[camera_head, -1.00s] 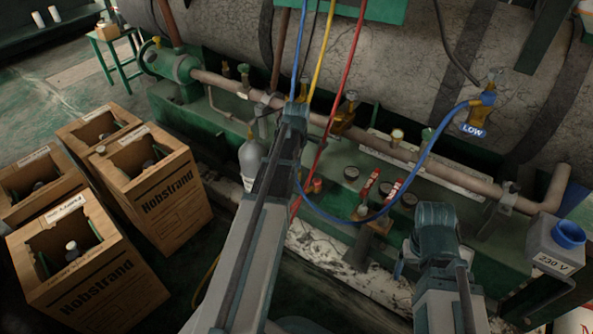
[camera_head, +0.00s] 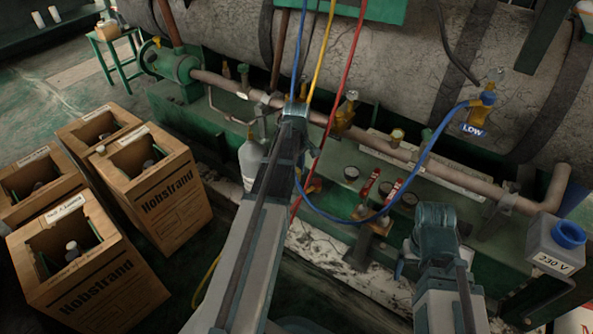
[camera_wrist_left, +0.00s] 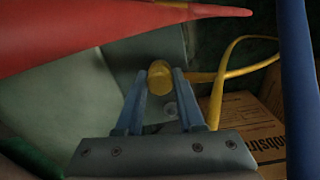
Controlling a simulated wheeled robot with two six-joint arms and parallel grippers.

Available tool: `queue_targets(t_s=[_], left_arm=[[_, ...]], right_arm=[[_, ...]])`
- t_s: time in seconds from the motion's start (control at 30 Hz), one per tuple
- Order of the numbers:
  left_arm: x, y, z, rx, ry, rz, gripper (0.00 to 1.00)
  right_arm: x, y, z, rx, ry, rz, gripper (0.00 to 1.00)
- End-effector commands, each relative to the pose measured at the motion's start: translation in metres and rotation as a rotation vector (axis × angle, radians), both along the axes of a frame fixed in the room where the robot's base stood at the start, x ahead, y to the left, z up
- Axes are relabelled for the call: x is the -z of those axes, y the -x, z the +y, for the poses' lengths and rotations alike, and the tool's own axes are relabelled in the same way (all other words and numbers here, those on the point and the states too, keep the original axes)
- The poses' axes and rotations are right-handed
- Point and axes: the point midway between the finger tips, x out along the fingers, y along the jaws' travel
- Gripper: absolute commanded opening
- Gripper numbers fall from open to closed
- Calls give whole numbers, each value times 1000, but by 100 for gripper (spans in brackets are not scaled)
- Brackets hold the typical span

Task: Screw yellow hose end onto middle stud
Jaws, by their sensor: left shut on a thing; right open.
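The yellow hose (camera_head: 321,50) hangs from the top of the head view, between the blue and red hoses, and runs down behind my left arm. In the left wrist view its yellow end (camera_wrist_left: 159,78) sits between the fingertips of my left gripper (camera_wrist_left: 160,85), which is shut on it.
The blue hose (camera_head: 430,150) loops to a fitting with a LOW tag (camera_head: 473,130). The red hose (camera_head: 346,70) hangs beside the yellow one. Red-handled valves (camera_head: 392,192) stand on the green base. Cardboard boxes (camera_head: 165,205) stand at left; a grey bottle (camera_head: 250,160) is beside my left arm.

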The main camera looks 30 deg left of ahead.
Motion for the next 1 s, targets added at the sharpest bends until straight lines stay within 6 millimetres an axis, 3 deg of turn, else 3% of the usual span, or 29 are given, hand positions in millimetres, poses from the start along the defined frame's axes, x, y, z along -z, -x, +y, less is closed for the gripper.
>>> queue_targets(t_s=[0.23,0.47,0.5,0.67,1.0], left_arm=[[1,1,0,18,0,2,0],[1,1,0,246,1,3,0],[1,1,0,247,1,3,43],[1,1,0,243,0,1,72],[0,0,0,241,0,0,72]], right_arm=[[1,0,0,0,0,0,79],[1,0,0,0,0,0,79],[1,0,0,0,0,0,79],[1,0,0,0,0,0,79],[0,0,0,3,0,0,79]])
